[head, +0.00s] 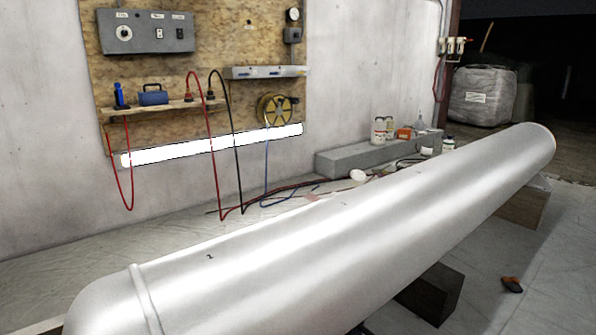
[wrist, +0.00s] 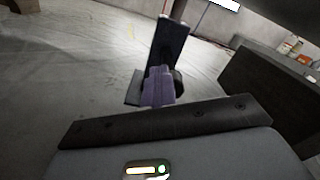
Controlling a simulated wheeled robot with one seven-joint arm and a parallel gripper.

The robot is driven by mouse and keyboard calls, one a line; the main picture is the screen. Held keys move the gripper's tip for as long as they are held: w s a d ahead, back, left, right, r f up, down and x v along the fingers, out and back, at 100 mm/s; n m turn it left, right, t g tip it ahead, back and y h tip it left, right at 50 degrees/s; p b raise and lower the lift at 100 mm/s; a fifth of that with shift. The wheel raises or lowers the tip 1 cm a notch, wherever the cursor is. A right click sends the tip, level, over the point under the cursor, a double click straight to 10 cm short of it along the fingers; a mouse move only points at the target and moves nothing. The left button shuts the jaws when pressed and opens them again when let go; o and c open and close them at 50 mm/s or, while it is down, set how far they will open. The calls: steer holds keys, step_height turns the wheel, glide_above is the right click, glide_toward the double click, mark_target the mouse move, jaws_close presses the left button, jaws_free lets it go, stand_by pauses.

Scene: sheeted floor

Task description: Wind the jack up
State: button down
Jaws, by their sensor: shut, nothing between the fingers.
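In the wrist view, my gripper (wrist: 159,74) reaches away from the camera with its purple-grey fingers together and nothing held. Just beyond it stands a dark blue upright piece (wrist: 168,38) on a flat dark foot, which looks like the jack. A dark rounded part shows right of my fingers. My fingers overlap the lower part of the upright, so I cannot tell whether they touch it. The crank or handle cannot be made out. Neither the jack nor my gripper shows in the head view.
A long silver cylinder (head: 330,230) fills the head view's foreground, resting on dark blocks (head: 430,292). In the wrist view, a dark block (wrist: 265,95) stands close on the right. Open sheeted floor (wrist: 60,75) lies to the left. An orange-black item (head: 512,284) lies on the floor.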

steer(key=shift+w+d+r+b, duration=0.25)
steer(key=shift+d+b, duration=0.25)
steer(key=shift+b, duration=0.4)
steer(key=shift+r, duration=0.1)
steer(key=v, duration=0.2)
steer(key=p+v, duration=0.1)
steer(key=v, duration=0.2)
steer(key=shift+s+d+r, duration=0.1)
steer(key=shift+s+r, duration=0.2)
steer(key=shift+s, duration=0.1)
steer(key=shift+r, duration=0.1)
